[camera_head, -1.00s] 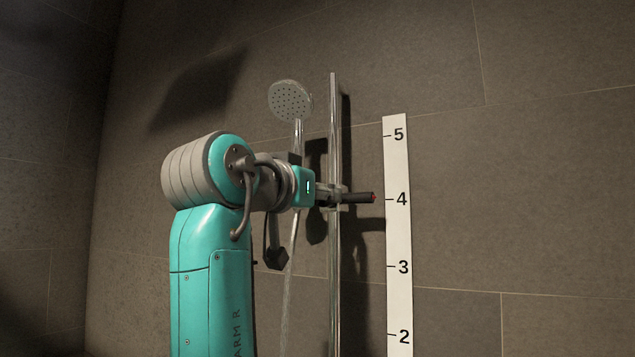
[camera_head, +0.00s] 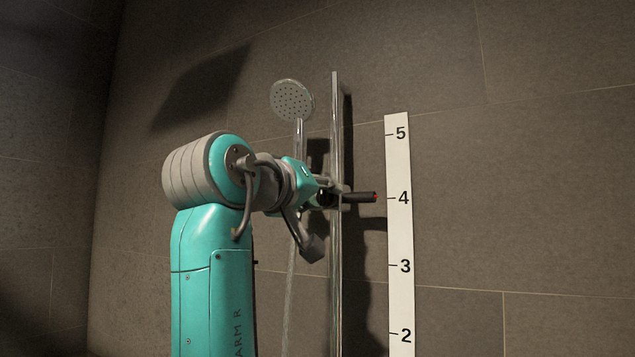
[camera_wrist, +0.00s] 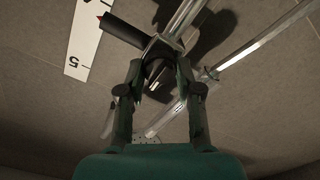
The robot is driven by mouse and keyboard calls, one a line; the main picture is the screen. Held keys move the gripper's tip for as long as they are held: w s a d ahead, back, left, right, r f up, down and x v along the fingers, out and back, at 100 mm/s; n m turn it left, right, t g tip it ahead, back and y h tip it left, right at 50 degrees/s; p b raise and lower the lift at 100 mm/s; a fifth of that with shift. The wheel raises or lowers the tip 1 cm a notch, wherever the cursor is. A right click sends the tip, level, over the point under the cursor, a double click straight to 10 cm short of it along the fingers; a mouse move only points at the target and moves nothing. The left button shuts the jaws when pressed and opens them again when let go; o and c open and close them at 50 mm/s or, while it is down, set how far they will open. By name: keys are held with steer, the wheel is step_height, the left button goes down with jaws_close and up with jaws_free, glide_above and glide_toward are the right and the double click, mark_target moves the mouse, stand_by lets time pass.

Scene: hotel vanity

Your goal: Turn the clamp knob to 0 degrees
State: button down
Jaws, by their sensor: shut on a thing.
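The clamp on the shower rail has a black pointer with a red tip (camera_head: 361,197), pointing right at about the 4 mark. The clamp knob (camera_wrist: 157,73) sits between my gripper's fingers in the wrist view, dark with light marks. My gripper (camera_head: 325,195) is at the rail's left side in the head view and hides most of the knob there. In the wrist view my gripper (camera_wrist: 158,82) has its two fingers on either side of the knob, shut on it. The knob's angle cannot be read clearly.
The vertical chrome rail (camera_head: 335,250) stands just right of my gripper. The hand shower (camera_head: 292,101) is above, with its hose (camera_head: 290,290) hanging below. A white numbered scale (camera_head: 399,235) is on the tiled wall to the right.

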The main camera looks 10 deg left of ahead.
steer(key=shift+s+d+r, duration=0.1)
steer(key=shift+d, duration=0.1)
steer(key=c, duration=0.8)
jaws_free()
steer(key=shift+o, duration=0.2)
steer(key=shift+s+a, duration=0.15)
steer(key=v, duration=1.1)
steer(key=shift+s, duration=0.4)
steer(key=shift+r, duration=0.1)
